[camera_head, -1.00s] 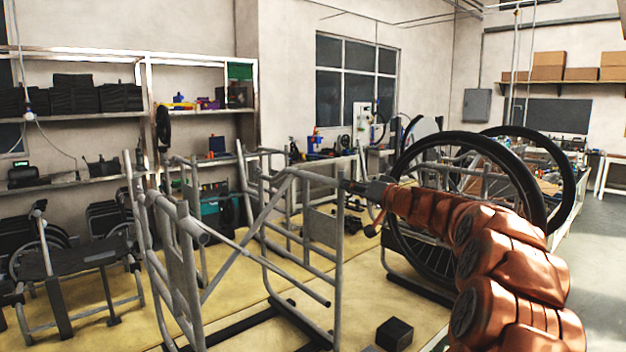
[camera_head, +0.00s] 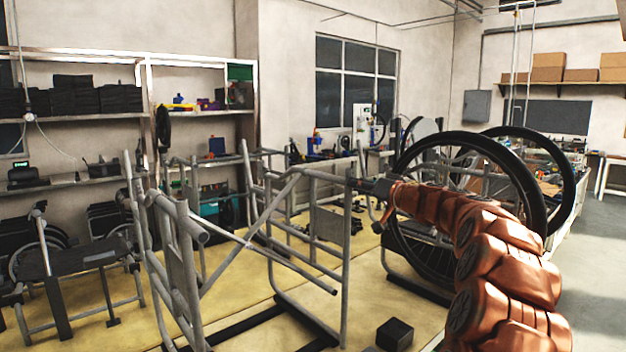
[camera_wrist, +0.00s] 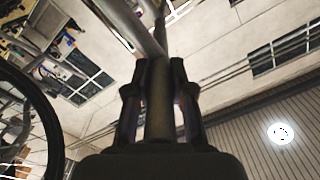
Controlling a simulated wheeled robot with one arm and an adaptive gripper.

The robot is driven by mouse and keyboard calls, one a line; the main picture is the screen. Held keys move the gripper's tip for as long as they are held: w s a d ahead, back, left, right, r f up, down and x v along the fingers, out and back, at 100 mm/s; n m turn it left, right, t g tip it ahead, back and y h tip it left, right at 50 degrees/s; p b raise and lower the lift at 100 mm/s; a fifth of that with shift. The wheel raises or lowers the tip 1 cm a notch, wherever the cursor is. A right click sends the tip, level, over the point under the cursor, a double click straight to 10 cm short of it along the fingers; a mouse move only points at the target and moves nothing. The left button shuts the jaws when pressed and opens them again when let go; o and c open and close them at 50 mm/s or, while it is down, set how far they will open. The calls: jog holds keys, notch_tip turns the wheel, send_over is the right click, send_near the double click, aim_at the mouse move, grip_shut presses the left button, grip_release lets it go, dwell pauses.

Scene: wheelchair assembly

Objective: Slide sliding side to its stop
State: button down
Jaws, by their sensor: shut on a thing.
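The grey tubular wheelchair frame stands on the yellow work surface. Its sliding side (camera_head: 346,250), the right-hand side frame, is upright and apart from the fixed left side frame (camera_head: 180,260). Slanting tubes (camera_head: 255,220) run between the two sides. My gripper (camera_head: 362,185) is at the top right corner of the sliding side, shut on its tube. In the wrist view the tube (camera_wrist: 160,115) lies between the two fingers of my gripper (camera_wrist: 160,75). The exact contact is small and dark in the head view.
A large black-tyred wheel (camera_head: 540,190) stands to the right, close behind my arm. A small black block (camera_head: 395,334) lies on the surface at the front. Another wheelchair frame (camera_head: 80,260) stands at the left. Shelves (camera_head: 90,117) line the back wall.

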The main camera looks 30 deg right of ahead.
jog(key=shift+d, duration=0.35)
jog(key=shift+w+d, duration=0.1)
jog(key=shift+d, duration=0.2)
jog(key=c, duration=0.9)
grip_release()
jog(key=shift+a, duration=0.1)
jog(key=shift+s+d+r, duration=0.45)
jog(key=shift+s+r, duration=0.05)
jog(key=shift+s, duration=1.45)
jog(key=shift+s+d+r, duration=0.45)
jog(key=shift+s+r, duration=0.05)
jog(key=shift+s, duration=1.45)
jog(key=shift+s+d+r, duration=0.45)
jog(key=shift+s+r, duration=0.05)
jog(key=shift+s, duration=1.45)
